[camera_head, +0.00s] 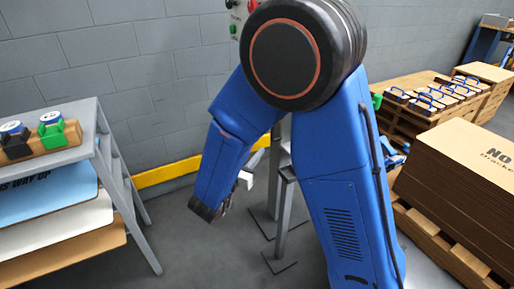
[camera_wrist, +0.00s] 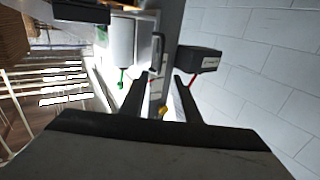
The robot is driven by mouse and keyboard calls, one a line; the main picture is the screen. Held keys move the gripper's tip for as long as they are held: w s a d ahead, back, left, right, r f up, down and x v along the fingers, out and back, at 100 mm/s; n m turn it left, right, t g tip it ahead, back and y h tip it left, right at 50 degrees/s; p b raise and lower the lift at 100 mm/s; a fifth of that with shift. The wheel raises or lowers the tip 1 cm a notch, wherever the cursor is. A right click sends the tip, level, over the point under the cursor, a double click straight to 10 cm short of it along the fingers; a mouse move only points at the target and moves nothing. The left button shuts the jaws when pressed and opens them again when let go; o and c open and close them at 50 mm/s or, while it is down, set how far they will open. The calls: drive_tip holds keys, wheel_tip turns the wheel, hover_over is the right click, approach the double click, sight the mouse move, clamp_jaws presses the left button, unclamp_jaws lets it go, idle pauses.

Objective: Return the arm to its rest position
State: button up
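My blue arm (camera_head: 335,185) fills the middle of the head view. Its large dark joint is at the top, and one link slopes down to the left. In the wrist view my gripper (camera_wrist: 160,86) shows as two dark fingers standing apart, with nothing held between them. In the head view I cannot make out the fingers clearly; the far end of the arm is partly hidden.
A grey rack (camera_head: 88,112) with coloured sheets stands at the left, with blue- and green-topped items on it. Stacked cardboard (camera_head: 455,170) on a pallet and a pallet of blue-handled blocks (camera_head: 432,98) stand right. A grey block wall (camera_head: 140,60) is behind.

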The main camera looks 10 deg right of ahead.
drive_tip(key=shift+s+a, duration=0.25)
drive_tip(key=shift+s, duration=0.1)
drive_tip(key=shift+w, duration=0.1)
drive_tip(key=w+r+n+y, duration=0.2)
drive_tip(key=w+r+y, duration=0.3)
drive_tip(key=y, duration=0.3)
drive_tip(key=s+d+r+n+g+y, duration=0.2)
drive_tip(key=s+r+n+y, duration=0.25)
drive_tip(key=s+y, duration=0.2)
drive_tip(key=s+d+g+h, duration=0.1)
drive_tip(key=s+d+g, duration=0.1)
drive_tip(key=s+d, duration=0.3)
drive_tip(key=s+d+f+n+g+h, duration=0.1)
drive_tip(key=s+d+g, duration=0.2)
drive_tip(key=s, duration=1.1)
drive_tip(key=s+d+f+g+h, duration=0.1)
drive_tip(key=s+d+g, duration=0.1)
drive_tip(key=s+d, duration=0.5)
drive_tip(key=shift+s+d+f, duration=0.2)
drive_tip(key=shift+s+d, duration=0.2)
drive_tip(key=shift+s, duration=0.8)
drive_tip(key=shift+h, duration=0.25)
